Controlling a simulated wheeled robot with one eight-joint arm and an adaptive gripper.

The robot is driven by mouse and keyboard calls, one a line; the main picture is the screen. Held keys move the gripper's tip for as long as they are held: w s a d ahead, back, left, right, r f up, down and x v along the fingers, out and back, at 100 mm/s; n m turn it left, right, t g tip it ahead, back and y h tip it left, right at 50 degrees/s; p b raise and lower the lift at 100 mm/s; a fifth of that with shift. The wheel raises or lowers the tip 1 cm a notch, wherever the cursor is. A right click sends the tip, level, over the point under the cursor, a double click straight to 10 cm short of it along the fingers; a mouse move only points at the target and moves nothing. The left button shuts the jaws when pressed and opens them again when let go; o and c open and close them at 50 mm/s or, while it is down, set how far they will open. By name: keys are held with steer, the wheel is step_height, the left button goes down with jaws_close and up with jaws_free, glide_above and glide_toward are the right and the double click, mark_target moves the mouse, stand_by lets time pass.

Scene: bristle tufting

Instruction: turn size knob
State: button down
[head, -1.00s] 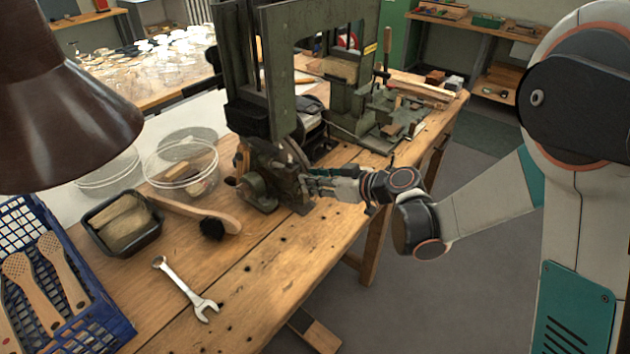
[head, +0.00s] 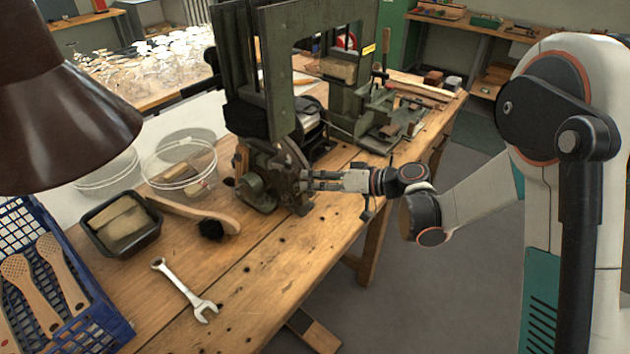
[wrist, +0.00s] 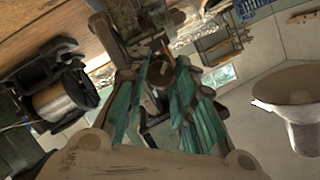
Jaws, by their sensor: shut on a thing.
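The green tufting machine (head: 262,75) stands on the wooden workbench. My gripper (head: 308,181) reaches in from the right, level with the low front part of the machine (head: 262,172). In the wrist view my gripper (wrist: 158,82) has its teal-padded fingers on both sides of a small dark part, which looks like the size knob (wrist: 158,75). The fingers are closed on it. The knob is mostly hidden by the fingers in the head view, and its setting cannot be read.
A wrench (head: 185,290), a brush (head: 205,218), a black tray (head: 122,250) and clear tubs (head: 180,180) lie left of the machine. A blue crate (head: 95,335) holds wooden brush blanks. A brown lamp shade (head: 60,110) fills the upper left. The floor right of the bench is clear.

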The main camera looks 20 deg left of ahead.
stand_by(0.4)
steer(key=c, duration=1.3)
jaws_free()
steer(key=shift+c, duration=0.2)
steer(key=v, duration=1.2)
steer(key=shift+d, duration=0.1)
